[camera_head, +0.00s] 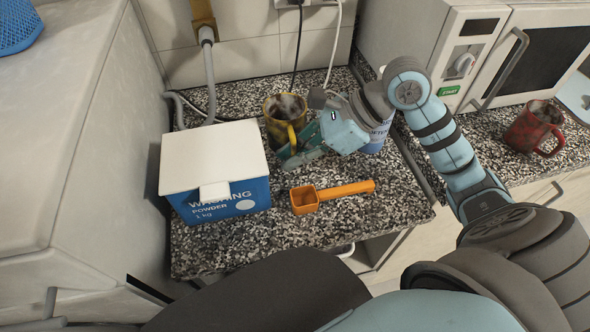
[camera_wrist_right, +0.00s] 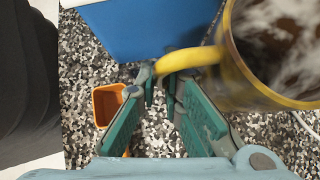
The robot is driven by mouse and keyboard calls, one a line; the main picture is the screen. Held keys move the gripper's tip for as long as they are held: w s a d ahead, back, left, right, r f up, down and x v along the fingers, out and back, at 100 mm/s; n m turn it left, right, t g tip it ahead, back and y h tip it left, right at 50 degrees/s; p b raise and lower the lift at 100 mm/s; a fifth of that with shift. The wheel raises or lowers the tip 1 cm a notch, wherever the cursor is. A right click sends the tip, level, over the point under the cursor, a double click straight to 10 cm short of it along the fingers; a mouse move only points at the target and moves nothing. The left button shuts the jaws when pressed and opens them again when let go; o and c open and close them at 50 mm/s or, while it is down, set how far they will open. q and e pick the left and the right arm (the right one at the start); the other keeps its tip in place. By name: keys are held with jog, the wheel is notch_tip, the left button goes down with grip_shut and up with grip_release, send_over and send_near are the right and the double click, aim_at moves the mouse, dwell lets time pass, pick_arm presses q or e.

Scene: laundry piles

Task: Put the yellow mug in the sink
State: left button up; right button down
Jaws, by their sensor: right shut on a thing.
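The yellow mug (camera_head: 284,118) stands upright at the back of the speckled counter, with something greyish inside it. My right gripper (camera_head: 290,153) reaches in from the right and is shut on the mug's handle. In the right wrist view the yellow handle (camera_wrist_right: 188,60) lies at the tips of the green fingers (camera_wrist_right: 165,82), and the mug's body (camera_wrist_right: 262,60) is at the upper right. No sink is in view. My left gripper is not in view.
A blue and white washing powder box (camera_head: 214,172) stands left of the mug. An orange scoop (camera_head: 330,195) lies in front. A blue and white container (camera_head: 376,135) is partly hidden behind my right gripper. A red mug (camera_head: 535,126) and a microwave (camera_head: 480,60) are at the right.

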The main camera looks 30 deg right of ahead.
jog(key=f, duration=0.3)
jog(key=shift+s+b, duration=0.2)
jog(key=shift+b, duration=0.1)
jog(key=shift+w+f, duration=0.1)
jog(key=shift+f, duration=0.35)
jog(key=c, duration=1.7)
grip_release()
